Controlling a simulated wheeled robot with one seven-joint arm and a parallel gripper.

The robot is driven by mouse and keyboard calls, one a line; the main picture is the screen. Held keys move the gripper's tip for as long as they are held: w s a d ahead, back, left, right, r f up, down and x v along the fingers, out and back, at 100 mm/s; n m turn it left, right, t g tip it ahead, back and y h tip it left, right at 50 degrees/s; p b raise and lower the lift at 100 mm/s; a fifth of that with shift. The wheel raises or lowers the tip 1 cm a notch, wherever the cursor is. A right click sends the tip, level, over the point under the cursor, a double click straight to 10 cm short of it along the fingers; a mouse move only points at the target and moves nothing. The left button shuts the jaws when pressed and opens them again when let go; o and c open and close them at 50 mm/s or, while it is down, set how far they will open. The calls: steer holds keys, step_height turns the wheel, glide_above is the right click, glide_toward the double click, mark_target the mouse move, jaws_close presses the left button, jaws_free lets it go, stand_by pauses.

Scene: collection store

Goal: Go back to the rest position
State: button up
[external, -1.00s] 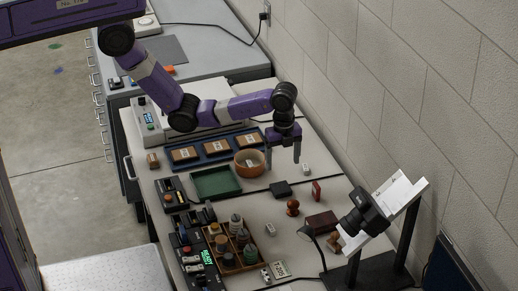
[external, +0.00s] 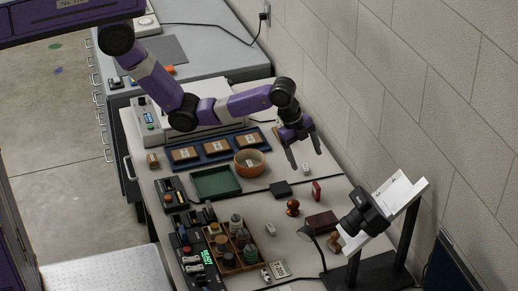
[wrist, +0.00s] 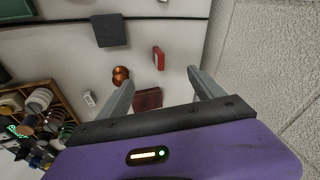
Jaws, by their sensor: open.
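My gripper (external: 305,157) is open and empty above the back right part of the white table (external: 318,172), near the wall. Its two fingers are spread apart and point down, tilted toward the front right.
An orange bowl (external: 250,163), a green tray (external: 228,191) and a blue tray (external: 171,159) lie left of the gripper. A camera (external: 364,212) on a stand is at the front right. The block wall (external: 400,100) is close on the right. A wooden rack (external: 262,260) holds several bottles.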

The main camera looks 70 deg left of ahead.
steer(key=s+a+r+n+t, duration=0.4)
steer(key=s+a+n+t, duration=0.3)
steer(key=s+a, duration=0.15)
steer(key=s+a+r+n+t, duration=0.4)
steer(key=s+a+n+t, duration=0.35)
steer(key=s, duration=0.25)
steer(key=s+a+g, duration=0.1)
steer(key=s+a, duration=0.1)
steer(key=s, duration=0.4)
steer(key=s+a+n+y+b, duration=0.1)
steer(key=s+a, duration=0.2)
steer(key=s, duration=0.3)
steer(key=s+a+g, duration=0.1)
steer(key=s+a, duration=0.2)
steer(key=s, duration=0.4)
steer(key=shift+a+g+y, duration=0.25)
steer(key=shift+g+y, duration=0.1)
steer(key=shift+y, duration=0.05)
